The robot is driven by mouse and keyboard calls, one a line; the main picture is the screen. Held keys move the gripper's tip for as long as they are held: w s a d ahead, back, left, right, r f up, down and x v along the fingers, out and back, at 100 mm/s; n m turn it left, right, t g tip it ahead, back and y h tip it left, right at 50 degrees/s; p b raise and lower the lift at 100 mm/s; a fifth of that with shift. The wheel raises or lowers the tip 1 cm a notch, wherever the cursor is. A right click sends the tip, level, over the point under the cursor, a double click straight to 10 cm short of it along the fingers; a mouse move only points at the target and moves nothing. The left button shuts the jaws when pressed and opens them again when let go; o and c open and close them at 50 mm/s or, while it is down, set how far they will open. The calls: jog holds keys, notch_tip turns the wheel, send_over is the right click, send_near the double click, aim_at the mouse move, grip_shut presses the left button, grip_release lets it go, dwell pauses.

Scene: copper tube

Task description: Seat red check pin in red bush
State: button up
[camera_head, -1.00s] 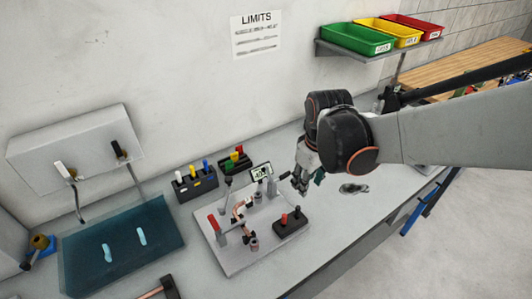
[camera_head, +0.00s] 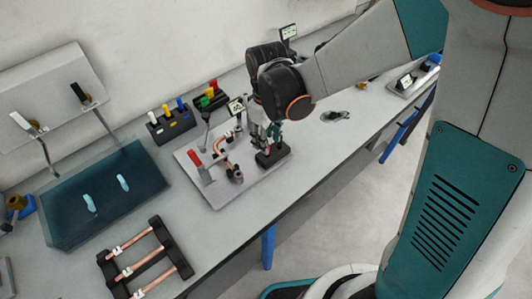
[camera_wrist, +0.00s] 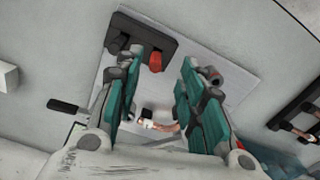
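The red check pin (camera_wrist: 155,62) stands in a black block (camera_wrist: 140,34) beside a dark pin (camera_wrist: 116,42). In the head view the block (camera_head: 273,157) sits at the right of the grey fixture plate (camera_head: 215,195), and my gripper hides the red pin. My gripper (camera_wrist: 161,68) is open and empty, pointing down over the block. The red pin shows between its fingers, nearer the left one. In the head view my gripper (camera_head: 267,138) is just above the block. A bent copper tube (camera_head: 222,144) is on the plate. I cannot pick out the red bush.
A red-handled clamp (camera_head: 194,159) stands at the plate's left. A blue tray (camera_head: 105,195) and a rack of copper tubes (camera_head: 145,260) lie left. The bench right of the block is mostly clear.

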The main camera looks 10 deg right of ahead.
jog(key=shift+w+f+b, duration=0.2)
jog(key=shift+f+b, duration=0.7)
jog(key=shift+f, duration=0.6)
jog(key=shift+w+f+b, duration=0.15)
jog(key=shift+f+b, duration=0.7)
jog(key=shift+f, duration=0.65)
jog(key=shift+r, duration=0.1)
grip_shut()
